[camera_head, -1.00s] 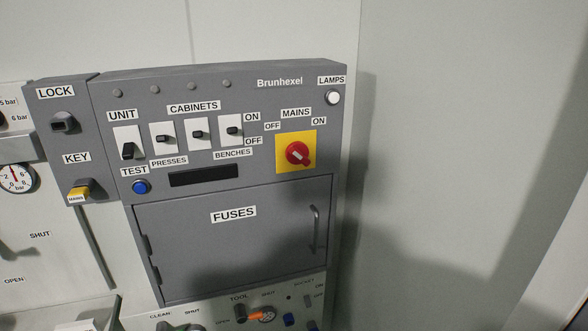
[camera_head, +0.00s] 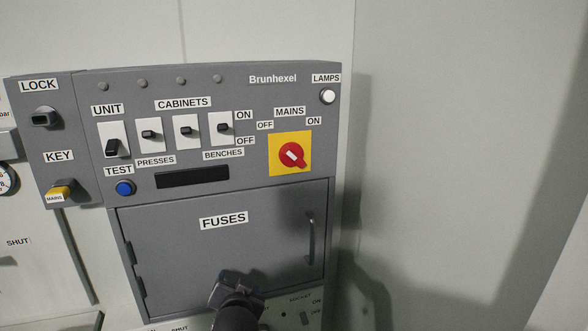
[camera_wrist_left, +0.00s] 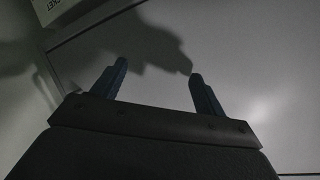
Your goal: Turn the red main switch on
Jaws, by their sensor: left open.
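The red main switch (camera_head: 291,155) is a round knob on a yellow plate under the MAINS label, at the upper right of the grey panel. Its white mark slants from upper left to lower right, its upper end toward the OFF label (camera_head: 265,125). The ON label (camera_head: 314,121) is at the upper right. My left gripper (camera_head: 232,284) shows low in the head view, before the lower FUSES door, below and left of the switch. In the left wrist view its two fingers (camera_wrist_left: 157,70) are apart with nothing between them. The switch is not recognisable there. My right gripper is not in view.
The FUSES door (camera_head: 180,250) has a handle (camera_head: 310,238) at its right. Left of the switch are several black cabinet switches (camera_head: 187,131), a blue TEST button (camera_head: 125,188) and a yellow key (camera_head: 60,193). A white lamp button (camera_head: 327,96) is above right.

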